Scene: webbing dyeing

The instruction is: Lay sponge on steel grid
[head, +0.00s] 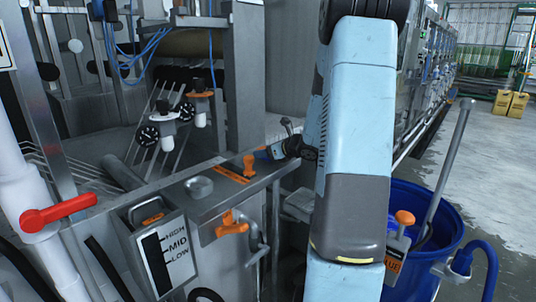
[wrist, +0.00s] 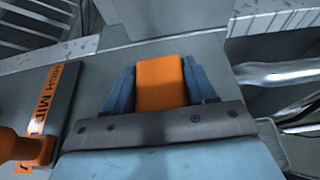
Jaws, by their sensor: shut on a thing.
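My gripper (wrist: 160,85) has its blue fingers shut on an orange block, the sponge (wrist: 160,82), in the wrist view. Steel bars with gaps (wrist: 22,35) show at the upper left of the wrist view, apart from the sponge. Parallel rods (head: 85,180) show at the left in the head view. I cannot tell which of these is the steel grid.
The steel ledge carries an orange lever (head: 249,165) and a round metal cup (head: 198,187). A HIGH-MID-LOW panel (head: 165,252) and a red valve handle (head: 60,213) stand in front. A blue bucket (head: 450,225) stands at right. The floor at far right is open.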

